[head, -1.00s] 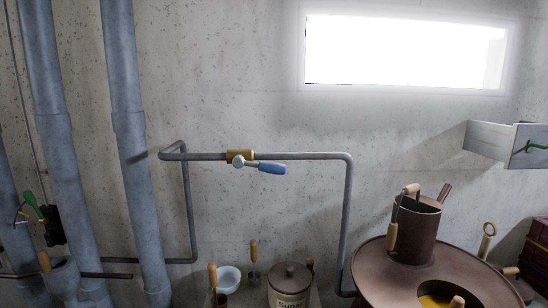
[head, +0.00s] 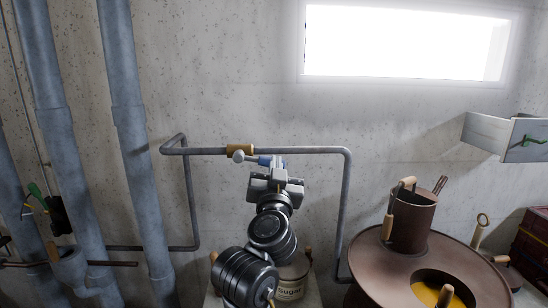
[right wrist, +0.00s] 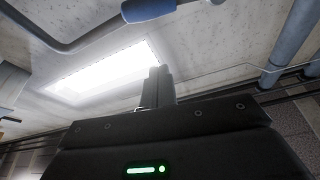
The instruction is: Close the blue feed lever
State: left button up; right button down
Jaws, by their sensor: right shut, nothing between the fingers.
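The blue feed lever (head: 264,161) sits on a brass valve (head: 240,149) in the grey wall pipe. Its handle points right, nearly along the pipe; its right end is partly hidden by my right gripper. My right gripper (head: 279,162) is raised from below, with its fingertips at the handle's right end in the head view. In the right wrist view the blue handle (right wrist: 148,9) is at the top edge, and the shut, empty fingers (right wrist: 156,86) appear below it with a visible gap. My left gripper is not in view.
The grey pipe (head: 315,150) runs along the wall and bends down on both sides. A brown vessel (head: 380,262) with a pot (head: 412,222) stands at the right. Thick vertical pipes (head: 130,130) stand left.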

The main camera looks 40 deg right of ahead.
aim_at(260, 161)
jog(key=p+x, duration=0.2)
jog(key=x, duration=0.7)
jog(key=f, duration=0.1)
jog(key=f+p, duration=0.1)
jog(key=f, duration=0.2)
jog(key=shift+w+a, duration=0.2)
jog(key=shift+a, duration=0.05)
jog(key=shift+f, duration=0.1)
